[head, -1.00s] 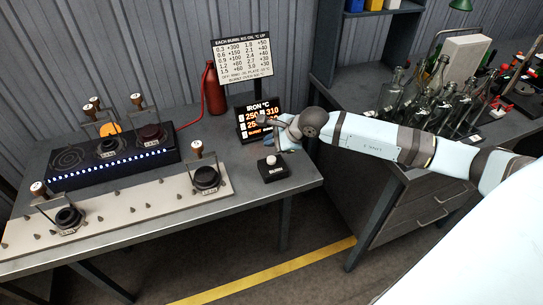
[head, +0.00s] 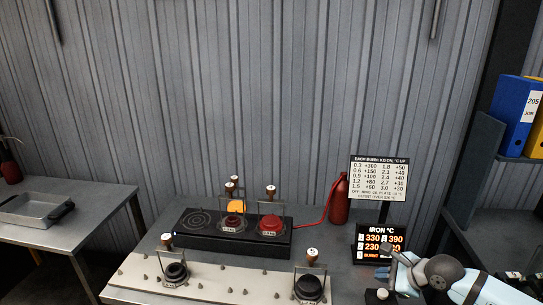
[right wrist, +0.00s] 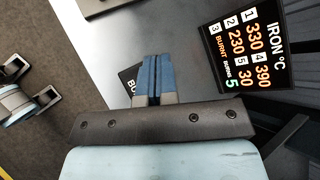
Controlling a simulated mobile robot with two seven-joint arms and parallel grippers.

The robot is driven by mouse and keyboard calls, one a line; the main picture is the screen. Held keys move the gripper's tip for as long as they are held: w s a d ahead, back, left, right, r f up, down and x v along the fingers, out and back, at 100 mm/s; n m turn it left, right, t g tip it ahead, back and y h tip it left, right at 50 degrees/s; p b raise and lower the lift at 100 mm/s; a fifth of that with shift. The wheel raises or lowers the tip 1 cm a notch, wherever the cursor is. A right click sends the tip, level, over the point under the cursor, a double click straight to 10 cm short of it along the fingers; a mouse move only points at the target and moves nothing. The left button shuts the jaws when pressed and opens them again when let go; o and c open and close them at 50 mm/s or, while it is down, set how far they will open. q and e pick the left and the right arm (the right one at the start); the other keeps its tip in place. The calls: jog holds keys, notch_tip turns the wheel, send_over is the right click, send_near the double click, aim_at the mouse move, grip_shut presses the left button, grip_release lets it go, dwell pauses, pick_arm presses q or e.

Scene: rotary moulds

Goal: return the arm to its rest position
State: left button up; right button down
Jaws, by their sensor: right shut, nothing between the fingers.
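My right arm comes in at the lower right of the head view. Its gripper (head: 386,272) is shut and empty, in front of the iron temperature display (head: 381,243) and close above the small black button box (head: 377,296). In the right wrist view the blue fingers (right wrist: 154,75) are together. They partly cover the button box (right wrist: 128,78) there, so contact cannot be told. The display (right wrist: 245,45) is to their right, with 330, 390, 230, 30 and "BURNT" lit. My left gripper is not in view.
A black hot plate (head: 195,238) carries irons, one of them red (head: 270,225). Two dark irons (head: 174,275) (head: 309,288) stand on the pale board (head: 225,284). A metal tray (head: 33,209) sits on the left table.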

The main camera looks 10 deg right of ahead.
jog(key=s+a+m+t+y+p, duration=0.1)
jog(key=s+a+m+t+y, duration=0.15)
jog(key=s+a+m, duration=0.4)
jog(key=s+a+m+t+y+p, duration=0.2)
jog(key=s+a+m+y, duration=0.15)
jog(key=a+m, duration=0.65)
jog(key=s+d+f+m+h+p, duration=0.1)
jog(key=s+f+m+h, duration=0.3)
jog(key=s+m, duration=0.4)
jog(key=s+d+f+m+g+h+p, duration=0.1)
jog(key=s+f+m+h, duration=0.3)
jog(key=m, duration=1.8)
jog(key=s+f, duration=0.3)
jog(key=shift+s+f+p, duration=0.3)
jog(key=shift+s+p, duration=0.1)
jog(key=shift+g, duration=0.25)
